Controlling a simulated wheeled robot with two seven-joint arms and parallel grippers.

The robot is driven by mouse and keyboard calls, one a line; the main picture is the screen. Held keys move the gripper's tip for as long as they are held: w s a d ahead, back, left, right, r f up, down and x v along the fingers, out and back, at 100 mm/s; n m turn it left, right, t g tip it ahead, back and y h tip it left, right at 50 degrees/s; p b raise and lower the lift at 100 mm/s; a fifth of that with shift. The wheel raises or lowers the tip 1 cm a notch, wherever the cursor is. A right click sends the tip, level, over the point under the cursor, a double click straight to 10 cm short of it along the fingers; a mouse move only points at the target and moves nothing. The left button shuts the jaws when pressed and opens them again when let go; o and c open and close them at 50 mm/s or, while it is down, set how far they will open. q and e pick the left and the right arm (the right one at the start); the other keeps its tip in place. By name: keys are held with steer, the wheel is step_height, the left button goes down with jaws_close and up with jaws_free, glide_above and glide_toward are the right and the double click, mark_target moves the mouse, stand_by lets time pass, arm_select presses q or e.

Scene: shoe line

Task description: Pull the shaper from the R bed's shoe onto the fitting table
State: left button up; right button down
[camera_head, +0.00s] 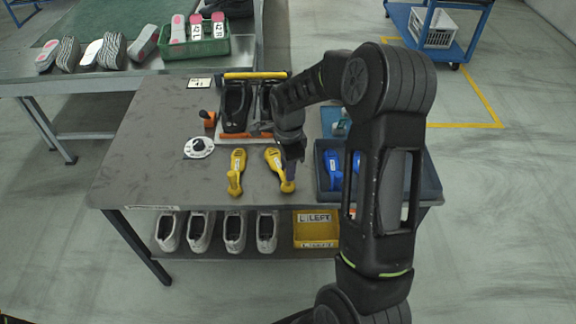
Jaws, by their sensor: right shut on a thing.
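My right gripper (291,164) is shut on a yellow shaper (276,160) over the front middle of the grey fitting table (140,140). The shaper is at table level; I cannot tell whether it touches the top. A second yellow shaper (237,172) lies just left of it. Behind them are two dark beds; the left one holds a black shoe (235,104). The right bed's black shoe (265,100) is partly hidden by my right arm. My left gripper is not in view.
A yellow bar (256,75) and an orange bar (238,137) frame the beds. An orange-handled tool (208,119) and a white dial (198,148) lie left. A dark blue tray (323,184) with blue shapers (333,167) stands right. Shoes and a yellow bin (316,229) are below.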

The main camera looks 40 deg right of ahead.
steer(key=shift+f, duration=0.1)
steer(key=c, duration=1.2)
jaws_free()
steer(key=shift+o, duration=0.2)
steer(key=shift+r+p, duration=2.95)
steer(key=shift+r, duration=1.6)
